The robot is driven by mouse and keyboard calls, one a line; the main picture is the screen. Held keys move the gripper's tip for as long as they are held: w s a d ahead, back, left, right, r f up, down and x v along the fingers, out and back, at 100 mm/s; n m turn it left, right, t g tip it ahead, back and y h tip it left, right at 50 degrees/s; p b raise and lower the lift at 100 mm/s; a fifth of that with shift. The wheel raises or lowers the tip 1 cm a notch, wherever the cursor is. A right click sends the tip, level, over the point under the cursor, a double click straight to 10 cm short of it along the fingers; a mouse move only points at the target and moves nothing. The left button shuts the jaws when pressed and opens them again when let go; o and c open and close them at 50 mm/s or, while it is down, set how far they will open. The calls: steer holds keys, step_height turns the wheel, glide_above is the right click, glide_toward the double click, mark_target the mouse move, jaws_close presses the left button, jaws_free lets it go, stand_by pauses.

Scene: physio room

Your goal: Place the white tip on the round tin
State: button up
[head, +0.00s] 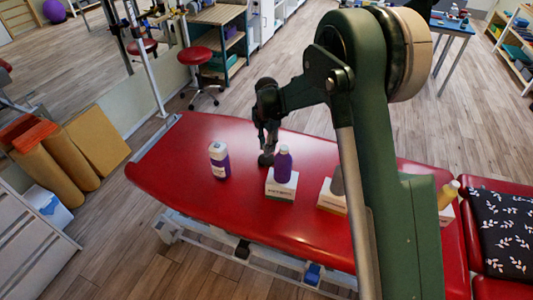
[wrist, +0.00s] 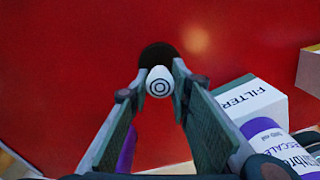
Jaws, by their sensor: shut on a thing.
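My gripper (wrist: 160,70) is shut on the white tip (wrist: 159,87), whose end shows dark rings in the wrist view. In the head view my gripper (head: 268,143) is low over the red table, between two bottles. A dark round thing, seemingly the round tin (wrist: 157,53), lies on the red top just beyond the tip in the wrist view, partly covered by it. It shows as a dark shape (head: 266,159) below my gripper in the head view. I cannot tell whether tip and tin touch. The tip cannot be made out in the head view.
A white box (head: 281,188) bearing a purple bottle (head: 283,165) stands close to the right of my gripper. A white-and-purple bottle (head: 219,160) stands to the left. Another box (head: 331,201) stands farther right. The red table (head: 180,195) is bare at its left end.

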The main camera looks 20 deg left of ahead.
mark_target(267, 159)
steer(key=shift+f, duration=0.1)
steer(key=shift+f+b, duration=0.35)
steer(key=shift+f, duration=1.45)
steer(key=shift+f, duration=0.1)
steer(key=o, duration=0.7)
steer(key=shift+o, duration=0.3)
step_height(267, 159, up, 12)
steer(key=shift+r+p, duration=0.15)
steer(key=shift+p, duration=0.75)
